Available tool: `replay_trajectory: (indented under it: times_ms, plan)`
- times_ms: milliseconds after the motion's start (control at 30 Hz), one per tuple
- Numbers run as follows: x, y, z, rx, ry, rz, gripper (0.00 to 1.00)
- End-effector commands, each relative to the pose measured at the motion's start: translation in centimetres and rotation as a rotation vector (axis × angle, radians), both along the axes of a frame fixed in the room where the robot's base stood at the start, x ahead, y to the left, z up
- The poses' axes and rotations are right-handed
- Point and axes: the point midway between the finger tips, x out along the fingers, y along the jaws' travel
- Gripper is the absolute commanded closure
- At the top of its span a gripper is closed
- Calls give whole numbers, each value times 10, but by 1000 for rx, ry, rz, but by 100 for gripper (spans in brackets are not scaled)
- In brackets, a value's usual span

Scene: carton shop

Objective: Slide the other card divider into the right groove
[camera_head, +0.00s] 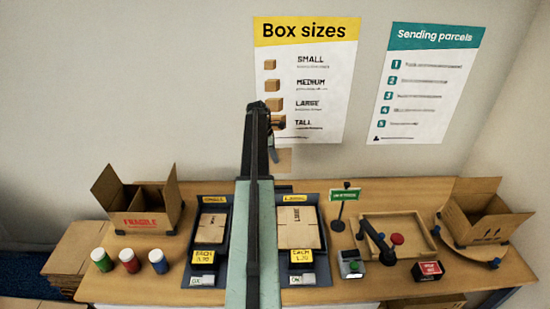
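My gripper (274,152) is raised in front of the wall at the end of my arm, above the back of the bench, and is partly hidden by the arm. A small tan card divider (285,160) hangs at its fingers, clear of the bench, and seems to be gripped. The open carton marked FRAGILE (140,221) stands at the left of the bench with its flaps up. An upright card (150,196) shows inside it. The grooves are too small to make out. My gripper is above and to the right of this carton.
Two dark trays (325,256) of flat cartons flank my arm. A green sign (345,195), wooden tray (432,249), black lamp-like arm (375,240) and another open carton (470,232) stand right.

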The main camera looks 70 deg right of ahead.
Motion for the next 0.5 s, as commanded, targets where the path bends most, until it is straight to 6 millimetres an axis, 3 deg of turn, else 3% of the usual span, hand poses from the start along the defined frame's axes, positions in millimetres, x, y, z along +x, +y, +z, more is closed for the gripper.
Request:
replay_trajectory:
  times_ms: [33,500]
  plan:
    - [0,0,12,0,0,0,100]
    - [1,0,66,0,0,1,100]
